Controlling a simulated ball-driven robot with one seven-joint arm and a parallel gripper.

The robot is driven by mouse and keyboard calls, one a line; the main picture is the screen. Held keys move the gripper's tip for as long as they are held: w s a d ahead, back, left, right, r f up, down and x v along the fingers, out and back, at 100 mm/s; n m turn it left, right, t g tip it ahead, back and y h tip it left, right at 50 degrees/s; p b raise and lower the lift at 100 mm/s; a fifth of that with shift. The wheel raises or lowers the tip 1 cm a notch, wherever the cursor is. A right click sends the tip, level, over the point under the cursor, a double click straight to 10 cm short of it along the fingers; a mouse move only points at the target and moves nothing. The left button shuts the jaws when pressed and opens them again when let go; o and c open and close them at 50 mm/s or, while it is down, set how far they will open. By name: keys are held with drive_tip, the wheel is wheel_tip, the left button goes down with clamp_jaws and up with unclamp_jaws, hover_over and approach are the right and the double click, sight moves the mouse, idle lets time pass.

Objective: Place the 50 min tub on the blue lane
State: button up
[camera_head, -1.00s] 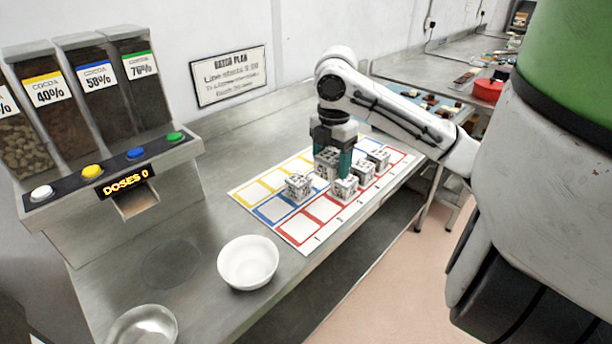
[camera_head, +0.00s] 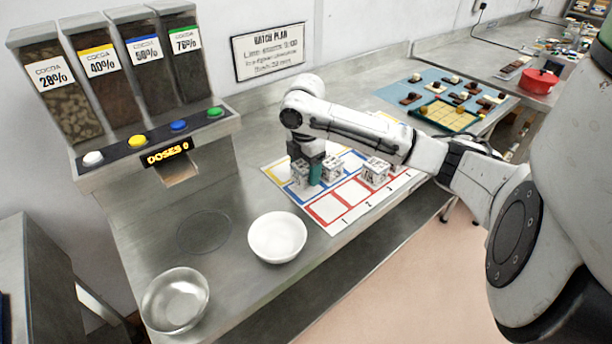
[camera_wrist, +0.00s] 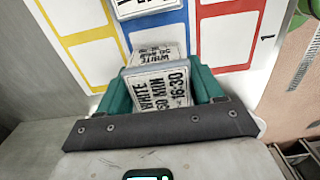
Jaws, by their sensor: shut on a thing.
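My gripper (camera_head: 312,172) has teal fingers and is shut on a white printed tub (camera_head: 299,173). In the wrist view the tub (camera_wrist: 162,95) sits between the fingers; its label reads WHITE and MIN, with the number partly unclear, possibly 50, and 16:30. The held tub is at the left end of the lane mat, in line with the blue lane (camera_wrist: 162,33). I cannot tell whether it touches the mat. Another tub (camera_head: 332,169) stands just right of it, further along the blue lane, and its edge shows at the top of the wrist view (camera_wrist: 140,8).
The mat (camera_head: 332,229) also has yellow and red lanes. A white bowl (camera_head: 277,238), a metal bowl (camera_head: 175,300) and the cocoa dispenser (camera_head: 150,140) are left of the mat.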

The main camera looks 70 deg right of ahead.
sight(306, 178)
drive_tip(key=shift+f, duration=1.45)
drive_tip(key=shift+f, duration=0.1)
drive_tip(key=o, duration=1.1)
wheel_tip(306, 178, up, 12)
drive_tip(key=shift+r+b, duration=0.15)
drive_tip(key=shift+b, duration=0.25)
